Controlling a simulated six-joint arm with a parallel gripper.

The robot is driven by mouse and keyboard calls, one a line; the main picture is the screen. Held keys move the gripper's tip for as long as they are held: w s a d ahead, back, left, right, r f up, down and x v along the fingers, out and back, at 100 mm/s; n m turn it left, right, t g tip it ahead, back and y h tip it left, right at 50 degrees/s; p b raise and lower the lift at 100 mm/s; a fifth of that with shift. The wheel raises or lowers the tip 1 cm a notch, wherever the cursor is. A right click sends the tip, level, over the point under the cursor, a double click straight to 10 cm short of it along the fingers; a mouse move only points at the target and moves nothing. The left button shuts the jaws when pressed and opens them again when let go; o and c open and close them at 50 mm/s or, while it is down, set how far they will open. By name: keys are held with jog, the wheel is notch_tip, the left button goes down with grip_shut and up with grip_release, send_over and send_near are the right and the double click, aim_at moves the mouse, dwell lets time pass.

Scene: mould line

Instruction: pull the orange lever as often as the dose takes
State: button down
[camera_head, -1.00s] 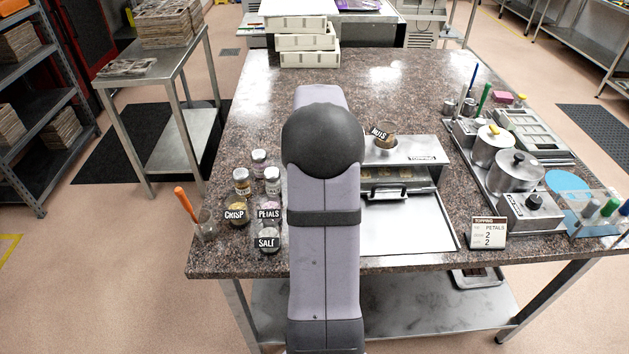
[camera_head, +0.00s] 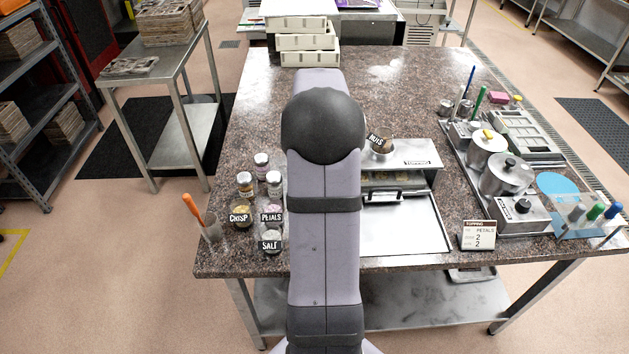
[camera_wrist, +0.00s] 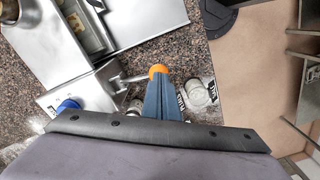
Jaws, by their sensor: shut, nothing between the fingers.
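The orange lever's round knob (camera_wrist: 158,71) shows in the wrist view on a metal arm (camera_wrist: 126,79) that comes from a steel housing. My gripper (camera_wrist: 160,82), with blue-grey fingers, is shut and empty. Its tips overlap the knob in the picture; I cannot tell whether they touch. In the head view my arm hides the lever and gripper. The steel topping machine (camera_head: 420,160) has a NUTS jar (camera_head: 379,142) on top and a bare silver plate (camera_head: 405,228) in front. A card (camera_head: 477,236) reads TOPPING, PETALS, with two lines of 2.
Jars labelled CRISP (camera_head: 240,215), PETALS (camera_head: 271,214) and SALT (camera_head: 270,241) stand left of my arm, near a cup with an orange-handled tool (camera_head: 193,208). Metal pots (camera_head: 505,176) stand at the right. White trays (camera_head: 308,42) are stacked at the back. The far middle counter is clear.

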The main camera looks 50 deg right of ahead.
jog(key=shift+r+p, duration=2.15)
jog(key=shift+r, duration=0.65)
